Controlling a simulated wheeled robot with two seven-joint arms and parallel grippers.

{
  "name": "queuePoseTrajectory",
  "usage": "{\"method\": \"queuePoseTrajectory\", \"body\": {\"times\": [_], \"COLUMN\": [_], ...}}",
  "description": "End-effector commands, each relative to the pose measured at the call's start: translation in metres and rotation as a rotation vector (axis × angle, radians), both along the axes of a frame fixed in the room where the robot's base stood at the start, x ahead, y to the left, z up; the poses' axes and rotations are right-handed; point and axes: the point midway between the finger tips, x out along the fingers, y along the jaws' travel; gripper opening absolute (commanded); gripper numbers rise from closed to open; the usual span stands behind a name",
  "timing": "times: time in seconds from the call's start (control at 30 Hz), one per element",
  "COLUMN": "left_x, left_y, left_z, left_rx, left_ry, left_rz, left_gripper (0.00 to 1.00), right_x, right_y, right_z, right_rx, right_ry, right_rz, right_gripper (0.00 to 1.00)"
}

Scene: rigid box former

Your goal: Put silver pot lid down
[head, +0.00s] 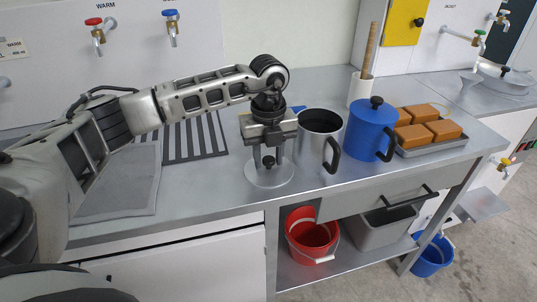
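The silver pot lid (269,177) is a round disc with a black knob. It lies flat at the counter surface, left of the silver pot; I cannot tell for sure whether its rim touches the counter. My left gripper (269,155) points down right over the lid. Its fingers stand apart on either side of the knob, and they look open. The silver pot (311,146) stands upright without a lid, its dark inside showing and its black handle toward the front. My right gripper is not in view.
A blue lidded pot (365,134) stands right of the silver pot. Orange-brown blocks (443,130) lie on a grey tray (433,149). A white holder (359,91) stands behind. A grey mat (120,190) and a striped rack (205,140) lie left. A red bucket (312,236) sits below.

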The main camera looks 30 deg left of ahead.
Motion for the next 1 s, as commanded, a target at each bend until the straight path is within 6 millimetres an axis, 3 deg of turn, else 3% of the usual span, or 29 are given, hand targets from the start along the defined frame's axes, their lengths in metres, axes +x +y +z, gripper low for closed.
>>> {"method": "queuePoseTrajectory", "body": {"times": [0.43,0.8,1.0], "left_x": [0.0,0.001,0.0], "left_y": [0.0,0.0,0.0], "left_z": [0.01,0.084,0.114], "left_rx": [0.0,0.0,0.0], "left_ry": [-0.001,-0.005,-0.001], "left_rz": [0.0,-0.001,0.0], "left_gripper": [0.47,0.47,0.47], "right_x": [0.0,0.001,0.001], "right_y": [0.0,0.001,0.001], "right_z": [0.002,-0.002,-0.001], "right_rx": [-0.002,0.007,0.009], "right_ry": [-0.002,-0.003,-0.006], "right_rz": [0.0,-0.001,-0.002], "right_gripper": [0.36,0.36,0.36]}}
